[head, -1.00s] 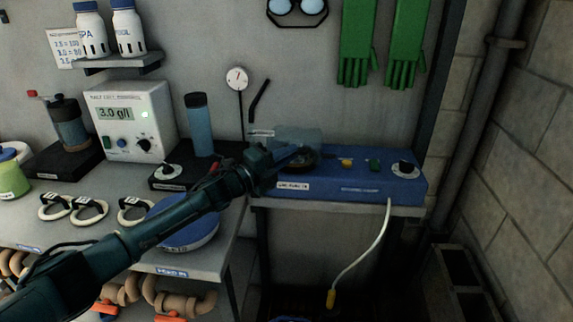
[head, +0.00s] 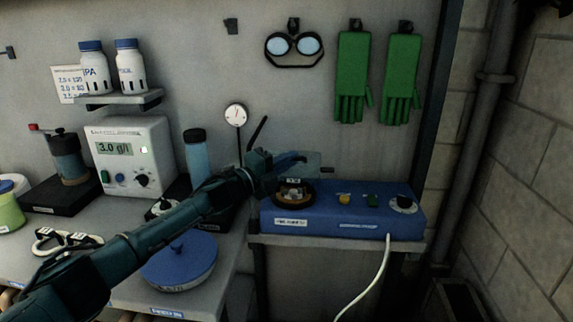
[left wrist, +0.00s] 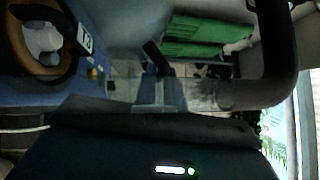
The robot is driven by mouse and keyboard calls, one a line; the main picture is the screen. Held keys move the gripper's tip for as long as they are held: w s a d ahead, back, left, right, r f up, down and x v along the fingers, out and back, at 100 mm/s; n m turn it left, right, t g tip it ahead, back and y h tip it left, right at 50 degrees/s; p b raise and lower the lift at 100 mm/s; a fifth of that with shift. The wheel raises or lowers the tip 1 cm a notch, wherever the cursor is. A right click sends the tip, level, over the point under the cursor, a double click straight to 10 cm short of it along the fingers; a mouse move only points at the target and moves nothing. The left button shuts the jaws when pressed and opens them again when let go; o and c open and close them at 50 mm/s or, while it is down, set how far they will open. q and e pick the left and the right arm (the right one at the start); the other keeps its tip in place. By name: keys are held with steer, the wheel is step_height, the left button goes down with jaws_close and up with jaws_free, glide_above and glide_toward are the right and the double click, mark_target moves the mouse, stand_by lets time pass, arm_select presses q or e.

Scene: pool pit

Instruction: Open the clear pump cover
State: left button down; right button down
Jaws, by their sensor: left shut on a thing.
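The blue pump box (head: 340,225) stands on a grey shelf. The clear pump cover (head: 312,163) is raised above its left end, behind my left gripper. The round pump head (head: 294,193), with a brown ring, shows uncovered below it. The pump head also shows at the upper left of the left wrist view (left wrist: 40,45). My left gripper (head: 290,160) is shut on the clear cover, at its edge. In the left wrist view the clear cover (left wrist: 205,94) appears as a see-through strip by the fingers (left wrist: 158,92). My right gripper is not in view.
A white cable (head: 372,280) hangs in front. A blue bottle (head: 197,155) and round blue lid (head: 180,262) stand left. Green gloves (head: 366,75) hang behind.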

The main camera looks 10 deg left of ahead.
arm_select(q)
steer(key=shift+r, duration=0.2)
steer(key=c, duration=1.5)
jaws_free()
steer(key=shift+s+f, duration=0.1)
steer(key=shift+b+v, duration=0.7)
steer(key=shift+v, duration=5.9)
